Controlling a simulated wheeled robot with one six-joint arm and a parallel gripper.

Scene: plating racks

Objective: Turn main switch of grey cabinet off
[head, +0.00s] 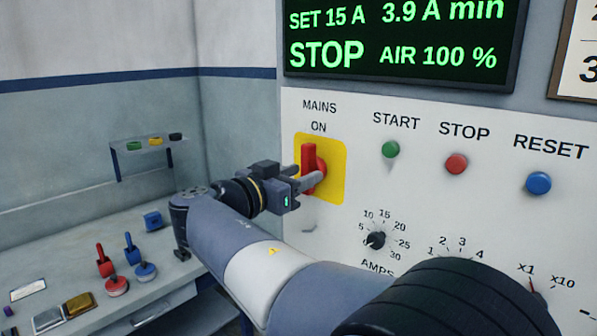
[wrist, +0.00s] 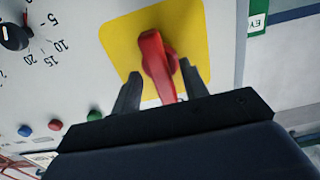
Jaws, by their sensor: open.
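The red main switch (head: 309,166) sits on a yellow plate (head: 334,168) under the words MAINS and ON, on the grey cabinet's light front panel (head: 410,195). Its handle stands upright, towards ON, in the head view. My gripper (head: 308,180) is at the switch with its jaws open. In the wrist view the red handle (wrist: 160,65) lies between the two dark fingertips of my gripper (wrist: 160,85), with a gap visible on each side. The lower part of the yellow plate is partly hidden by my gripper.
Green START (head: 391,149), red STOP (head: 456,163) and blue RESET (head: 538,183) buttons are right of the switch. The AMPS knob (head: 376,240) is below. A bench (head: 150,297) with red and blue clamps stands at the left.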

